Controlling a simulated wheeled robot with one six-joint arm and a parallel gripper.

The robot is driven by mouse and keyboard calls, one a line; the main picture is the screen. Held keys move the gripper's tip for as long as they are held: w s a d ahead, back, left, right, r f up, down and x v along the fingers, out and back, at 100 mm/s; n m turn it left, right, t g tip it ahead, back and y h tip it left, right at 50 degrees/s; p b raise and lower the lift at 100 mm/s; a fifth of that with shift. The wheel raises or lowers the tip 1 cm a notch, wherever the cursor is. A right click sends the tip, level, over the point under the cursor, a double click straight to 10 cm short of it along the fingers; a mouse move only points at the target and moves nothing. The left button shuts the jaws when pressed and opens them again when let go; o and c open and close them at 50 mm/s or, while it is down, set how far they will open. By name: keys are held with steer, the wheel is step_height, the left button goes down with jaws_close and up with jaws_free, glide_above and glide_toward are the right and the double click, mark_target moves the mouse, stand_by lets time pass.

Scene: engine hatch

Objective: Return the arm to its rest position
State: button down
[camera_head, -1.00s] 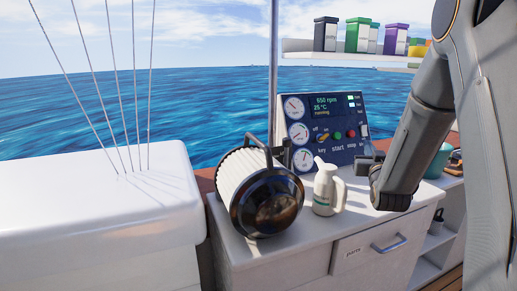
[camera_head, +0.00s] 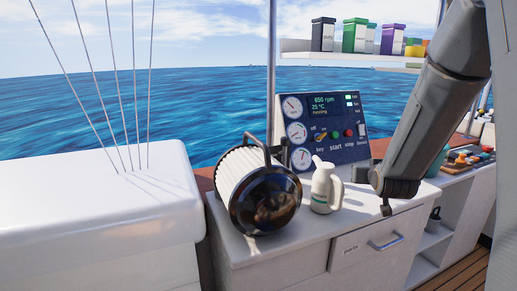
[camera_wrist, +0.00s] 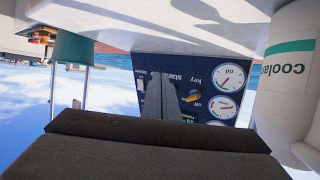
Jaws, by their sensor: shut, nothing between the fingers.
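My arm (camera_head: 432,125) reaches down from the upper right of the head view. Its end with my gripper (camera_head: 386,209) hangs in front of the counter's right part, right of the white coolant jug (camera_head: 322,188). In the wrist view, which is upside down, my gripper (camera_wrist: 160,88) shows as grey fingers close together with nothing between them. Behind them is the dark control panel (camera_wrist: 222,78) with its gauges. The coolant jug (camera_wrist: 287,85) stands large at the right edge of that view.
The control panel (camera_head: 325,128) reads 650 rpm, 25 °C, running. A large ribbed cylinder with a dark glossy end (camera_head: 262,200) lies on the counter left of the jug. A drawer (camera_head: 372,246) is shut. Bins (camera_head: 355,36) stand on a high shelf. A lower shelf unit (camera_head: 470,185) stands right.

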steer(key=s+a+f+g+y, duration=0.1)
steer(key=s+a+f+g, duration=0.2)
steer(key=s, duration=0.9)
steer(key=s+a+f+g+y, duration=0.1)
steer(key=s+a+g, duration=0.35)
steer(key=s, duration=0.75)
steer(key=s+a+f+g+y, duration=0.1)
steer(key=s+f+g, duration=0.35)
steer(key=s, duration=0.75)
steer(key=a+r+n+g+p, duration=0.1)
steer(key=a+r+n+p, duration=0.1)
steer(key=a+r+p, duration=0.4)
steer(key=shift+s+a+r+p, duration=0.15)
steer(key=shift+a+r+p, duration=0.1)
steer(key=shift+p, duration=0.65)
steer(key=shift+f, duration=0.1)
